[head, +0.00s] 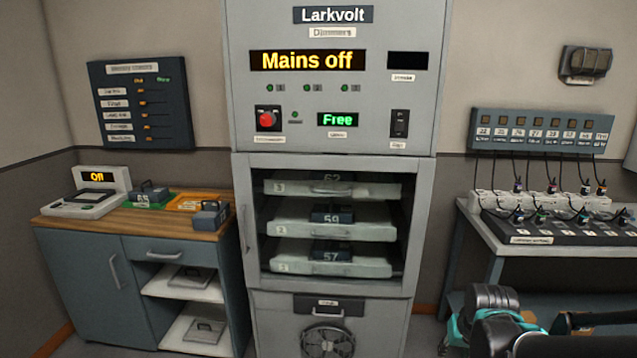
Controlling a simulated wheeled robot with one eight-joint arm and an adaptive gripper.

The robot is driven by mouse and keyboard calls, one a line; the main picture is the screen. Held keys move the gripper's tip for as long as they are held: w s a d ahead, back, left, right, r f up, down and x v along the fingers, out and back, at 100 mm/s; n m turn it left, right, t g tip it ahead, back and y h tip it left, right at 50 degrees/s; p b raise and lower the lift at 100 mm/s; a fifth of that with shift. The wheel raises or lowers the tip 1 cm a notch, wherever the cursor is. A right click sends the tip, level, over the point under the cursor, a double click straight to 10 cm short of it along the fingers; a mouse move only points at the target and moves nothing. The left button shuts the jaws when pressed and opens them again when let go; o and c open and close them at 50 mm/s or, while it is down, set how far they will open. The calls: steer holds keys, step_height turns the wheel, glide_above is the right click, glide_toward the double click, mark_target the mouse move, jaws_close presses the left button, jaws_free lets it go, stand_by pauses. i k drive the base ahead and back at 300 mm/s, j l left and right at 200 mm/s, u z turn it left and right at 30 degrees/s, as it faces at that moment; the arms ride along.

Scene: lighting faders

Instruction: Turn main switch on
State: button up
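A tall grey Larkvolt dimmer cabinet (237,90) stands in the middle of the head view. Its yellow display (308,60) reads "Mains off". A red rotary knob (267,119) on a dark plate sits at the left of the panel, and its small label is too blurred to read. A black rocker switch (400,123) sits at the right of the panel, also with an unreadable label. A green display (338,119) between them reads "Free". Dark and teal parts of my arm show at the bottom right, well below the panel and apart from it. No gripper fingers can be made out.
Shelves with dimmer modules (330,231) sit behind the cabinet's lower door frame. A wooden-topped bench (130,235) with a device reading "Off" (97,178) stands left. A table with plugs and cables (540,248) stands right. The space before the upper panel looks clear.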

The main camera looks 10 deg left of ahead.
mark_target(268, 118)
steer(key=j+z, duration=0.1)
steer(key=j, duration=0.45)
steer(key=j+z, duration=0.1)
steer(key=j, duration=0.45)
steer(key=k+j+z, duration=0.1)
steer(key=j, duration=0.45)
steer(key=k+j+z, duration=0.1)
steer(key=j, duration=0.45)
steer(key=k+j, duration=0.1)
steer(key=j, duration=0.45)
steer(key=k+j+z, duration=0.15)
steer(key=j, duration=0.4)
steer(key=j+z, duration=0.1)
steer(key=j, duration=0.4)
steer(key=k+j+z, duration=0.1)
steer(key=j, duration=0.4)
steer(key=k, duration=0.1)
